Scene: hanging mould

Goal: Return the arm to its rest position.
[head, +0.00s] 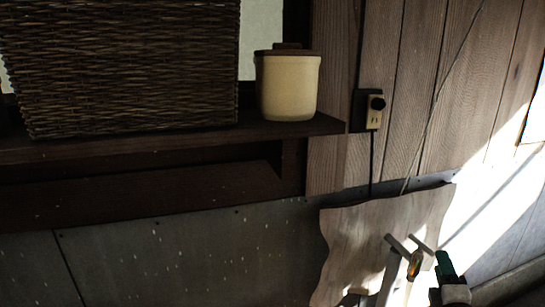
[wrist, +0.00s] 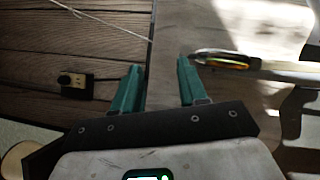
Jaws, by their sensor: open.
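My gripper (head: 444,262) is at the lower right of the head view, in front of the wavy-edged wooden board. In the wrist view its two green fingers (wrist: 158,68) stand apart with nothing between them. A small yellow and orange rounded thing (head: 414,264) is just left of my gripper in the head view, by pale upright posts (head: 390,273). In the wrist view this striped thing (wrist: 228,61) lies to the right of the fingers, apart from them, beside a pale bar. I cannot tell how it is held there. The rest of my arm is mostly out of view.
The wooden board (head: 350,235) stands low by the wall. A dark shelf (head: 170,143) at left bears a wicker basket (head: 120,65) and a lidded cream jar (head: 287,88). An outlet (head: 373,111) and a thin cord (head: 432,115) are on the plank wall.

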